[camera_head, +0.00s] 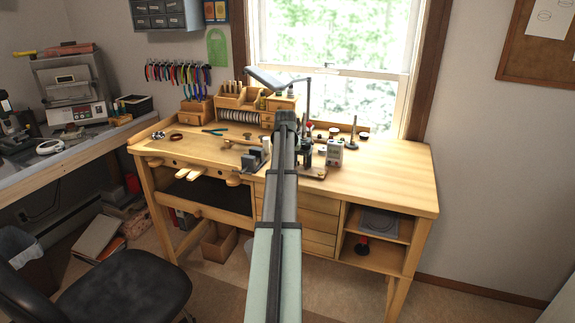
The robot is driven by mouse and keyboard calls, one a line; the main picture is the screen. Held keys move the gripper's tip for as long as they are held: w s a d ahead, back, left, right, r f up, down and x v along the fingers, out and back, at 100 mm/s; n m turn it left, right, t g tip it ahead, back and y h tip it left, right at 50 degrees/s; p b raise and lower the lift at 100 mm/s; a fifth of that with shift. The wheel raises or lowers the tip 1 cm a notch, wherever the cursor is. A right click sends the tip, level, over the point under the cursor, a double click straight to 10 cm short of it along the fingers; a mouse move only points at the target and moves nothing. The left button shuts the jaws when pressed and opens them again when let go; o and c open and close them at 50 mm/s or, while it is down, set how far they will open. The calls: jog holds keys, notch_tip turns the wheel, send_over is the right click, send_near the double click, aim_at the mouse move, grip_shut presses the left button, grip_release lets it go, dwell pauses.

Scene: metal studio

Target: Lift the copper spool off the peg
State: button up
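My arm reaches up the middle of the picture over the workbench (395,165). It hides part of the bench top behind it, and I cannot make out my gripper or its fingers. I cannot single out a copper spool on a peg for sure. A thin upright rod (354,130) stands on the bench right of my arm, with small dark and white pieces around its foot. A wooden organizer (228,99) at the back left holds a row of pale discs (242,115). A brown ring (176,137) lies flat on the bench at the left.
A lamp (277,80) with a flat head rises behind my arm. Blue-handled pliers (213,131) lie at the left. The bench's right side is clear. A black chair (125,288) stands in front at the left.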

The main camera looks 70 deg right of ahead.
jog(key=shift+c, duration=0.5)
jog(key=shift+r, duration=0.1)
